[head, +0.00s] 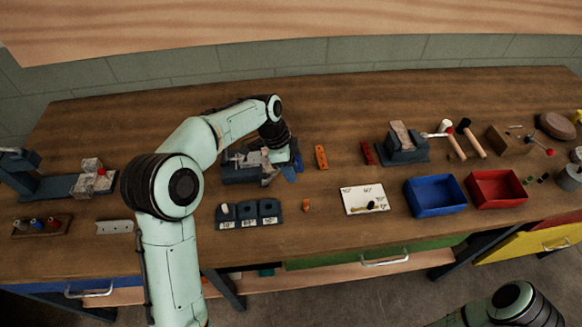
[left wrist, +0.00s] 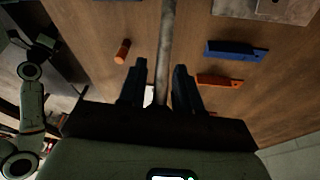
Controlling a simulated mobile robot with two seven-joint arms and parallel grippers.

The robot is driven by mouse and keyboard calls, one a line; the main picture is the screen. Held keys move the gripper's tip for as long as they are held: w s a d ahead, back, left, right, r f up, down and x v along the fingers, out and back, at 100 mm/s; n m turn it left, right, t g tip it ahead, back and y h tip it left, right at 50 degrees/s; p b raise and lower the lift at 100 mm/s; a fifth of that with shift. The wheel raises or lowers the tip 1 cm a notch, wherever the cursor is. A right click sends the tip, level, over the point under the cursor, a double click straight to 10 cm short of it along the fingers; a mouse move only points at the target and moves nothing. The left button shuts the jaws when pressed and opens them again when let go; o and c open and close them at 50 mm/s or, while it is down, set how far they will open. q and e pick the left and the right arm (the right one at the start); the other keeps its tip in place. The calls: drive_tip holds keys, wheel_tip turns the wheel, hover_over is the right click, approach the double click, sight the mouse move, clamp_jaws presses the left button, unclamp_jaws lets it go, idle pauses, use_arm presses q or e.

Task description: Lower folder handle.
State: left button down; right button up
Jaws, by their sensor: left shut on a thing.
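The folder (head: 240,174) is a blue-grey machine with metal parts on the bench, left of centre in the head view, partly behind my left arm. My left gripper (head: 290,169) is at its right side, low over the bench. In the left wrist view, a long grey bar, which looks like the folder handle (left wrist: 166,45), runs between the two dark fingers of my left gripper (left wrist: 157,88). The gripper is shut on this bar. In the head view the grip itself is hidden by the wrist. My right gripper does not show.
An orange piece (head: 321,157) and a red piece (head: 367,153) lie right of the gripper. A blue-grey block with slots (head: 249,213) and a white card (head: 364,197) lie in front. Blue (head: 435,196) and red (head: 496,190) bins stand to the right.

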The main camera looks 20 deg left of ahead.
use_arm(q)
drive_tip(key=shift+s+a+f, duration=0.2)
drive_tip(key=shift+a+f, duration=0.1)
drive_tip(key=shift+f, duration=0.05)
drive_tip(key=c, duration=0.9)
unclamp_jaws()
drive_tip(key=shift+r, duration=0.15)
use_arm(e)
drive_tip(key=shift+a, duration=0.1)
use_arm(q)
drive_tip(key=p+v, duration=0.2)
drive_tip(key=v, duration=1.1)
drive_tip(key=shift+r, duration=0.2)
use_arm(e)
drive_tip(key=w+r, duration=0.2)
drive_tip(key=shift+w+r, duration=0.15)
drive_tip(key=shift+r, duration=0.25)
use_arm(q)
drive_tip(key=shift+a, duration=0.1)
